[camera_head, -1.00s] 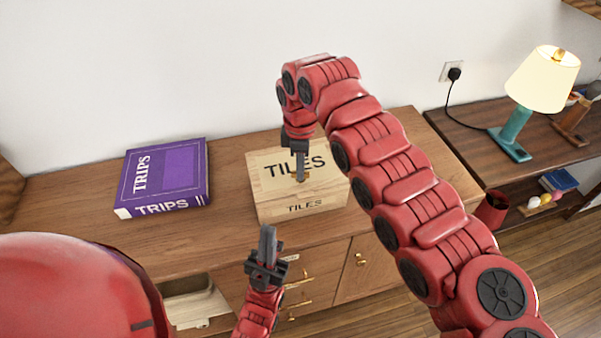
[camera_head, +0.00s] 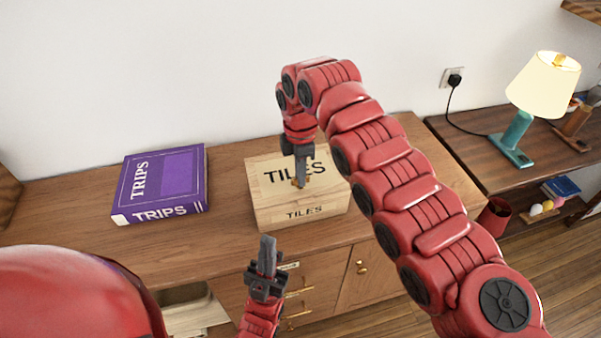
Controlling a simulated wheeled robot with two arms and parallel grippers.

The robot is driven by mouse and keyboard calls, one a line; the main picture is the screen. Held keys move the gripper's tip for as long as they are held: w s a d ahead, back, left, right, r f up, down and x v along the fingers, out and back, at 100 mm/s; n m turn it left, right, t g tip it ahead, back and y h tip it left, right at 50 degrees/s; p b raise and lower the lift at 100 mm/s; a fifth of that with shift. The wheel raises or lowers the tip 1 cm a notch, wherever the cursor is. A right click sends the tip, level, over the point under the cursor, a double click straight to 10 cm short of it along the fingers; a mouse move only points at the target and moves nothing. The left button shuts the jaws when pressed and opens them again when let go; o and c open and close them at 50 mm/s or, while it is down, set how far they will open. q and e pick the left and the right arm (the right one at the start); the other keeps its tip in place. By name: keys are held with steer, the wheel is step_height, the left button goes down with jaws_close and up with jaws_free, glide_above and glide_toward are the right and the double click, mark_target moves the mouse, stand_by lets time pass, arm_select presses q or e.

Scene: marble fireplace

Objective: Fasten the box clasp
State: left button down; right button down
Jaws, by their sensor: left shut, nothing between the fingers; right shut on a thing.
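A pale wooden box (camera_head: 268,208) marked TILES on its lid and front stands on the wooden cabinet, with its lid down. A small brass clasp (camera_head: 296,183) shows at the fingertips of my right gripper (camera_head: 300,180), which points down over the box lid. The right gripper is shut on the clasp; its fingers hide part of the clasp and the lettering. My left gripper (camera_head: 267,250) is shut and empty, pointing up in front of the cabinet's front edge, below the box and apart from it.
A purple TRIPS book (camera_head: 161,186) lies on the cabinet (camera_head: 70,210) to the left. An open drawer (camera_head: 190,305) shows low at the left. A lit lamp (camera_head: 530,100) stands on the side table at right. The cabinet top between book and box is clear.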

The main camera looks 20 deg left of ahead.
steer(key=c, duration=0.9)
jaws_free()
steer(key=shift+c, duration=0.2)
step_height(320, 180, up, 17)
steer(key=p, duration=0.7)
steer(key=shift+r, duration=0.2)
